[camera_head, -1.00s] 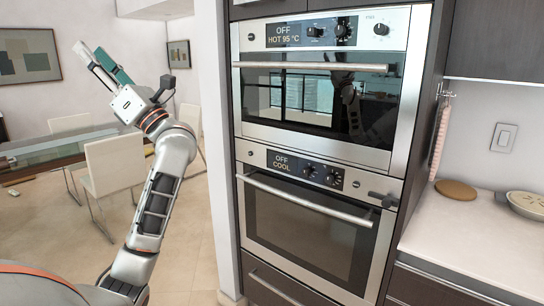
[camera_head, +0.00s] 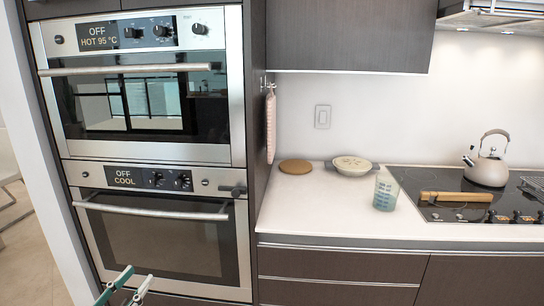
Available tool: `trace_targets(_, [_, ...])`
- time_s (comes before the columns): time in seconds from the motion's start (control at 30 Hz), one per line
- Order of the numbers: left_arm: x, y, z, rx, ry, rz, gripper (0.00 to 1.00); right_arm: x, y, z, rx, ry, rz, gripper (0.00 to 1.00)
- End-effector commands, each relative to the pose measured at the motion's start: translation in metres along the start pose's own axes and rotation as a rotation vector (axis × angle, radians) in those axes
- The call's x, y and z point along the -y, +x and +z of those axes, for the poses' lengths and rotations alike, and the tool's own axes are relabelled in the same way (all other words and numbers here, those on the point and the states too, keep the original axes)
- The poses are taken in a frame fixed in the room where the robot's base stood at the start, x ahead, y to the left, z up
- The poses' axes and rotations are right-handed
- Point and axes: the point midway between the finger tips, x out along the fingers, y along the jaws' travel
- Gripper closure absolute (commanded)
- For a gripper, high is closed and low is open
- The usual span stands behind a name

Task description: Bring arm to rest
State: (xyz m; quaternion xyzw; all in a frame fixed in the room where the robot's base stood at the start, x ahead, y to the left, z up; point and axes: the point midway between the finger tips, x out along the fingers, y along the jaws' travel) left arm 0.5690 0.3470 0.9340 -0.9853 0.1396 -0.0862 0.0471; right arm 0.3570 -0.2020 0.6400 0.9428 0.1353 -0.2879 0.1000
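My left gripper (camera_head: 140,273) shows at the bottom edge, in front of the lower part of the stacked ovens. Its two teal and pale fingers stand apart with nothing seen between them. The rest of that arm is below the picture. My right gripper is not in view. The upper oven (camera_head: 140,153) reads "OFF" and "HOT 95 °C". The lower oven (camera_head: 125,245) reads "OFF" and "COOL". Both oven doors are closed.
A kettle (camera_head: 487,168) and a wooden-looking item (camera_head: 456,197) are on the cooktop (camera_head: 428,179). A pink cloth (camera_head: 271,127) hangs beside the ovens.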

Motion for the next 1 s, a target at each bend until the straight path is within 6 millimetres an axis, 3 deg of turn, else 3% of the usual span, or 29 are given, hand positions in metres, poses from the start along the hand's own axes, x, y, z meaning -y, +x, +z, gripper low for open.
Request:
trace_targets(0.03, [-0.014, -0.016, 0.032, 0.085, 0.033, 0.019, 0.65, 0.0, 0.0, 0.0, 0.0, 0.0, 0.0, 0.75])
trace_targets(0.2, [-0.053, -0.077, 0.124, 0.347, 0.157, 0.089, 0.65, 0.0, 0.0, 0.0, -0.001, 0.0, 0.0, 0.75])
trace_targets(0.4, [-0.085, -0.153, 0.196, 0.581, 0.278, 0.167, 0.65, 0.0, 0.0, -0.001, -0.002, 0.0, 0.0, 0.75])
trace_targets(0.73, [-0.115, -0.254, 0.257, 0.83, 0.423, 0.27, 0.65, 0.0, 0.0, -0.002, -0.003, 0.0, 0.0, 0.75])
trace_targets(1.0, [-0.166, -0.235, 0.253, 0.8, 0.241, 0.172, 0.65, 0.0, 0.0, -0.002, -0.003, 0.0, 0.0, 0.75])
